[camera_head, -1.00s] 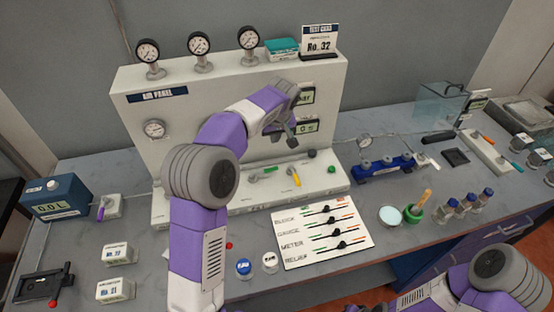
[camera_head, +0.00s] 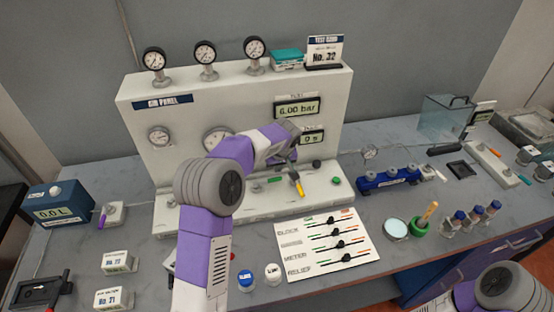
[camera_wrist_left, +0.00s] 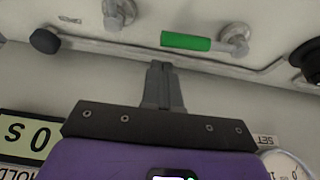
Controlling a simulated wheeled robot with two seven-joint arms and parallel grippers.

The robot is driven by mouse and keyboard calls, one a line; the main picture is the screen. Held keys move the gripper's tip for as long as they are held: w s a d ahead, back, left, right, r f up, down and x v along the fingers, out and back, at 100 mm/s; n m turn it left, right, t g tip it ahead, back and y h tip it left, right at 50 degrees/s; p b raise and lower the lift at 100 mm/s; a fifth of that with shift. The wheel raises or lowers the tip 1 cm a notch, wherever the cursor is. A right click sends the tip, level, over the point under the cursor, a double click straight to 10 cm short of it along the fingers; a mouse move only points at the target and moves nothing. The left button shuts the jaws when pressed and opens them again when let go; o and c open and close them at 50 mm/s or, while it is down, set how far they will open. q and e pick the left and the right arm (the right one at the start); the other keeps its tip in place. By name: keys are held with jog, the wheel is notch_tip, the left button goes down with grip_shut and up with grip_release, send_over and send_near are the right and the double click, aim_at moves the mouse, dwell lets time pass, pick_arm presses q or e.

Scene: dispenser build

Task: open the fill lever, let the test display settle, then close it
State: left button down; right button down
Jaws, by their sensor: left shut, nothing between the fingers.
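The white air panel (camera_head: 135,115) stands at the back of the bench. Its test display (camera_head: 298,110) reads 6.00 bar. A smaller display (camera_head: 312,136) below it reads 0 s. On the panel's base, a green-handled lever (camera_head: 274,180) lies sideways and a yellow-handled lever (camera_head: 298,186) points toward the front; I cannot read which is the fill lever. My left gripper (camera_head: 293,158) is shut and empty, in front of the panel above these levers. In the left wrist view its fingertips (camera_wrist_left: 160,68) are apart from the green handle (camera_wrist_left: 185,41). My right gripper is out of view.
A black knob (camera_head: 316,164) and a green button (camera_head: 336,180) sit right of the levers. A sliding-marker board (camera_head: 300,265), blue-capped bottle (camera_head: 245,279) and white-capped bottle (camera_head: 272,271) stand in front. A blue manifold (camera_head: 385,180) is to the right.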

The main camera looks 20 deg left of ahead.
pick_arm(q)
jog(key=shift+s+d+f, duration=0.2)
jog(key=shift+s+d, duration=0.25)
jog(key=shift+s, duration=0.1)
